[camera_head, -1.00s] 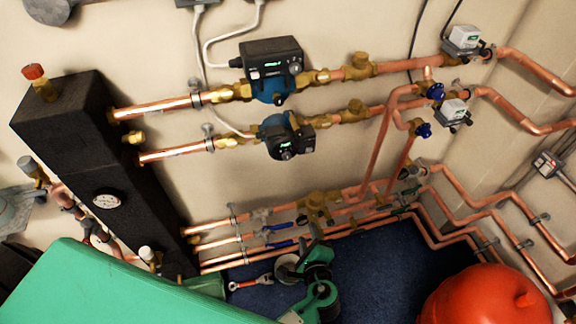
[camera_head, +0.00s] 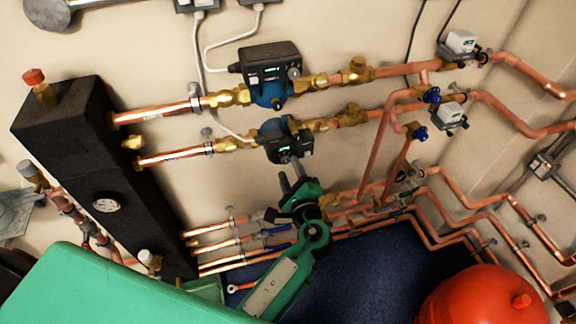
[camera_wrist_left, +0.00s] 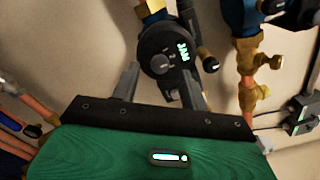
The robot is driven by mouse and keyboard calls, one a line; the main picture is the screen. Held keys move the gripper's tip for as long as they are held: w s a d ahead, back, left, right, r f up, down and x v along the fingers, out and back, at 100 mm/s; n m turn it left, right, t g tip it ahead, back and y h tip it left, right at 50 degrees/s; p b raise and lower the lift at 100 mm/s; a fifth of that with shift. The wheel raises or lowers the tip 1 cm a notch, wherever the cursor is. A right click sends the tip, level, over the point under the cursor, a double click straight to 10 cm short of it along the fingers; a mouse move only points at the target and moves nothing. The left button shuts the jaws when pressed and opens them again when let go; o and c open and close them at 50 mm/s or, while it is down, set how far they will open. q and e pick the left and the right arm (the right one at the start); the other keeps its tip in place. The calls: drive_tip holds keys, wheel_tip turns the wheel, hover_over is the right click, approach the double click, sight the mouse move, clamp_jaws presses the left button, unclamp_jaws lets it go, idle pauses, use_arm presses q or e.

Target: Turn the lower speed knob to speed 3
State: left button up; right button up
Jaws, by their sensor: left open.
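The lower pump (camera_head: 285,137) has a blue body and a black control head with a small green display, on the lower copper pipe. In the left wrist view its round black knob face (camera_wrist_left: 160,50) shows green lettering and a small grey spot; I cannot read the speed setting. My left gripper (camera_head: 291,172) is just below this head in the head view. In the left wrist view its two grey fingers (camera_wrist_left: 159,78) are apart, one to each side of the round face, with nothing gripped. Whether they touch it, I cannot tell. My right gripper is not in view.
The upper pump (camera_head: 268,77) sits close above on its own pipe. Copper pipes and brass valves run below and right of my arm. A black manifold block (camera_head: 80,150) stands left, and a red vessel (camera_head: 485,300) at lower right. A green surface covers the lower left.

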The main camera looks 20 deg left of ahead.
use_arm(q)
drive_tip(key=shift+x, duration=1.1)
clamp_jaws()
drive_tip(key=shift+r+m+p, duration=0.15)
drive_tip(key=shift+m+p, duration=0.55)
drive_tip(key=shift+p, duration=0.35)
drive_tip(key=m+p, duration=0.2)
drive_tip(key=shift+p, duration=0.3)
drive_tip(key=m+p, duration=0.3)
drive_tip(key=m, duration=0.1)
drive_tip(key=shift+f+m+p, duration=0.2)
drive_tip(key=shift+m+p, duration=0.6)
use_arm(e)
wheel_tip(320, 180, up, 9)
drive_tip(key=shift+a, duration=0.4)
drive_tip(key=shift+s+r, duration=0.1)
